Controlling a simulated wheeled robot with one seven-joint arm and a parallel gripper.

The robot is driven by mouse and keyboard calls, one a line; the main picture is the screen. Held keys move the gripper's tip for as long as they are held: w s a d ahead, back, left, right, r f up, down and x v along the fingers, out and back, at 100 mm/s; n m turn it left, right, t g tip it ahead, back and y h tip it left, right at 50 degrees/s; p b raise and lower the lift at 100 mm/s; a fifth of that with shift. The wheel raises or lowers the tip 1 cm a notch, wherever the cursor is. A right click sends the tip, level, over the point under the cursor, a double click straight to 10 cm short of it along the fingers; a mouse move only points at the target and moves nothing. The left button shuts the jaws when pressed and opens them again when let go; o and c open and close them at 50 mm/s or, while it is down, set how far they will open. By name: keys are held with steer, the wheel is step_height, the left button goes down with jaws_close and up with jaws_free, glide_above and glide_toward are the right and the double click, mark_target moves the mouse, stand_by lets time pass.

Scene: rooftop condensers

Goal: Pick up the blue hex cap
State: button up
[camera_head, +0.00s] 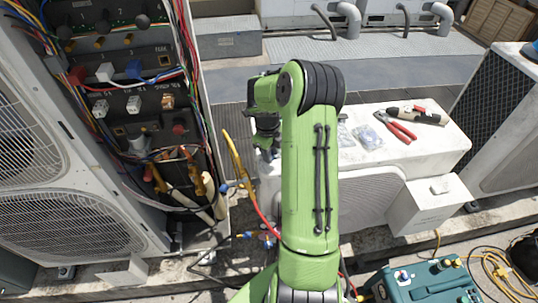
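I cannot make out a blue hex cap for certain. A small blue piece (224,188) shows beside the yellow hose, left of the small white condenser, but its shape is too small to tell. A larger blue block (134,69) sits in the open panel of the left unit next to a white one. My gripper (267,152) hangs at the end of my green arm, pointing down near the left end of the small condenser's top. Its fingers are small and partly hidden by my arm, so I cannot see whether they are open or hold anything.
The small white condenser (440,146) carries red-handled pliers (397,127), a tan-handled tool (416,116) and clear bags (367,137). The tall left condenser (75,225) has exposed wires. A teal machine (432,284) stands at the lower right. My arm hides the middle.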

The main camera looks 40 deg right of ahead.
jaws_close()
step_height(320, 180, up, 10)
steer(key=p, duration=0.2)
